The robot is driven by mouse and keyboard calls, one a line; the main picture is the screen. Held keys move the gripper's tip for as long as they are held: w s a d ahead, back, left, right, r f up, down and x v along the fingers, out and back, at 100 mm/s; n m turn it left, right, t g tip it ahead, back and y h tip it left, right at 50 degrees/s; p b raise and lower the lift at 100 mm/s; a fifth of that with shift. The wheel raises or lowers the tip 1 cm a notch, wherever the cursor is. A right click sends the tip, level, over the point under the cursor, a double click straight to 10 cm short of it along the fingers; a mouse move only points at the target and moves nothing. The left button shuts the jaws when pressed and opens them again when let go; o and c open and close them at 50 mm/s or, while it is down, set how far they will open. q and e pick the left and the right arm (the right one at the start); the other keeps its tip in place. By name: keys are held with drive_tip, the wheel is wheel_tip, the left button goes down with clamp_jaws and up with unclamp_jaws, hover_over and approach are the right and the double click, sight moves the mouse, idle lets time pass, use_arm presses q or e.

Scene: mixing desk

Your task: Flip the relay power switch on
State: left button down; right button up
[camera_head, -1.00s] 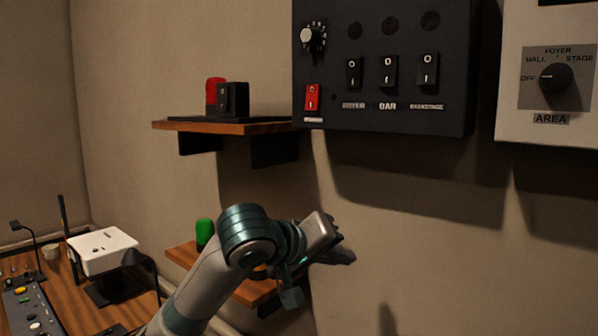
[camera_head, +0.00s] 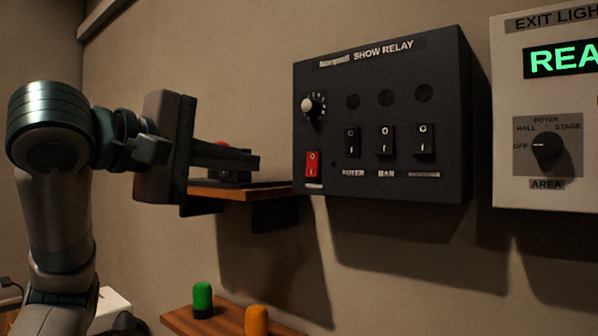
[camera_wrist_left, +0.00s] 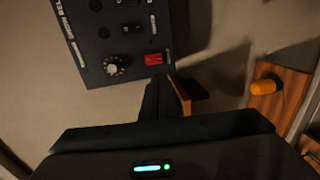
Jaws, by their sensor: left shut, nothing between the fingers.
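The show relay (camera_head: 385,75) is a black box on the wall, right of centre in the head view. Its red power switch (camera_head: 312,164) is at the lower left of its face, below a round knob (camera_head: 313,105). The red switch also shows in the left wrist view (camera_wrist_left: 153,59), just beyond the fingertips. My left gripper (camera_head: 254,162) is shut and empty. Its fingers point right toward the relay, in front of the upper shelf, and appear apart from the switch. My right gripper is not in view.
The upper wooden shelf (camera_head: 262,192) sits below and left of the relay, with a dark item partly hidden by my fingers. A lower shelf (camera_head: 228,322) holds green (camera_head: 202,299) and orange (camera_head: 256,320) objects. An exit light panel (camera_head: 508,100) hangs at right.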

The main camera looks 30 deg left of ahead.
use_arm(q)
drive_tip(key=shift+w, duration=0.15)
idle(0.3)
drive_tip(key=p, duration=0.5)
approach(311, 173)
drive_tip(key=w, duration=0.5)
drive_tip(key=shift+d+f, duration=0.15)
drive_tip(key=shift+f, duration=0.05)
drive_tip(key=shift+w+f+p, duration=0.2)
drive_tip(key=shift+w+p, duration=0.2)
drive_tip(key=shift+w, duration=0.3)
drive_tip(key=shift+w+d+f+b, duration=0.15)
drive_tip(key=shift+f+b, duration=0.2)
drive_tip(key=shift+b, duration=0.65)
drive_tip(key=shift+r+t, duration=0.3)
